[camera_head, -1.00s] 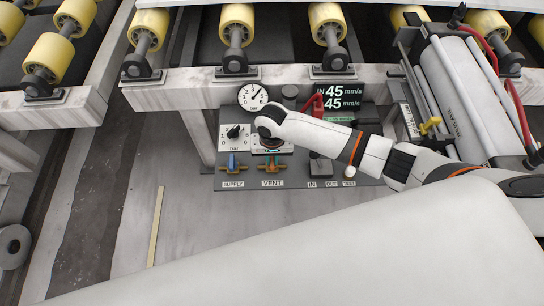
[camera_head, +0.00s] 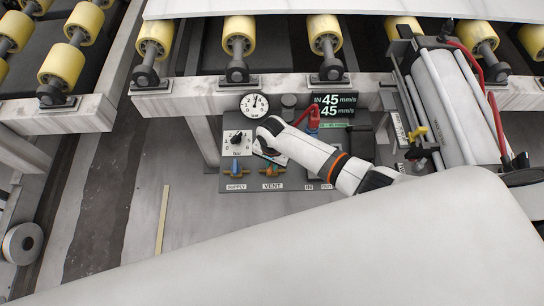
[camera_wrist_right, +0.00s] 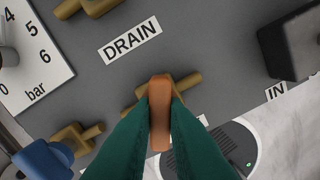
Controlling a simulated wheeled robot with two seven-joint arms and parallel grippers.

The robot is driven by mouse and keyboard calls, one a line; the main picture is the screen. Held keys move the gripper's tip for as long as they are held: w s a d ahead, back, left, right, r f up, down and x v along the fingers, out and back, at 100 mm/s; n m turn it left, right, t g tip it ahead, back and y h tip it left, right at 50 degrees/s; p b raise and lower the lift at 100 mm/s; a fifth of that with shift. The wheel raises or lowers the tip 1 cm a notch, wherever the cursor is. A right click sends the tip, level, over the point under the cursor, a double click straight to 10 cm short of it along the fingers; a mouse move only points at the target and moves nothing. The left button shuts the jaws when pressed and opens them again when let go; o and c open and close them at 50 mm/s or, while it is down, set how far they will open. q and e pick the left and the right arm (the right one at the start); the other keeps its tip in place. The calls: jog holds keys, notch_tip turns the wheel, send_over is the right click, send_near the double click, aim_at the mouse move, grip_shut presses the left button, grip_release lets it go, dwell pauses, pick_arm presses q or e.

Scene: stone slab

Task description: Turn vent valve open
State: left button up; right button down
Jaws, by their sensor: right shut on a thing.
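The vent valve is a brass body with an orange handle (camera_wrist_right: 159,128), on the grey panel by the VENT label (camera_head: 272,186). In the right wrist view, my right gripper (camera_wrist_right: 160,104) has its green fingers closed on both sides of this handle. The handle lies across the brass pipe (camera_wrist_right: 190,81). In the head view, the right hand (camera_head: 272,135) is over the panel and hides most of the handle. My left gripper is not in view.
The blue-handled supply valve (camera_head: 235,167) is close left of VENT. A DRAIN label (camera_wrist_right: 130,40), a pressure gauge (camera_head: 254,105) and a bar dial (camera_head: 236,139) are nearby. A dark block (camera_wrist_right: 288,42) stands by the IN label. Yellow rollers (camera_head: 240,36) line the back.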

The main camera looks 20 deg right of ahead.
jog(key=m+p, duration=0.2)
jog(key=m, duration=0.1)
jog(key=shift+s+a+r, duration=0.1)
jog(key=shift+r, duration=0.1)
jog(key=m+p, duration=0.2)
jog(key=shift+f+m, duration=0.1)
jog(key=shift+m, duration=0.2)
jog(key=m+p, duration=0.1)
jog(key=m, duration=0.1)
jog(key=shift+m, duration=0.3)
jog(key=shift+f+m+p, duration=0.15)
jog(key=shift+m+p, duration=0.25)
jog(key=shift+m, duration=1.6)
jog(key=c, duration=1.4)
grip_release()
jog(key=shift+c, duration=0.2)
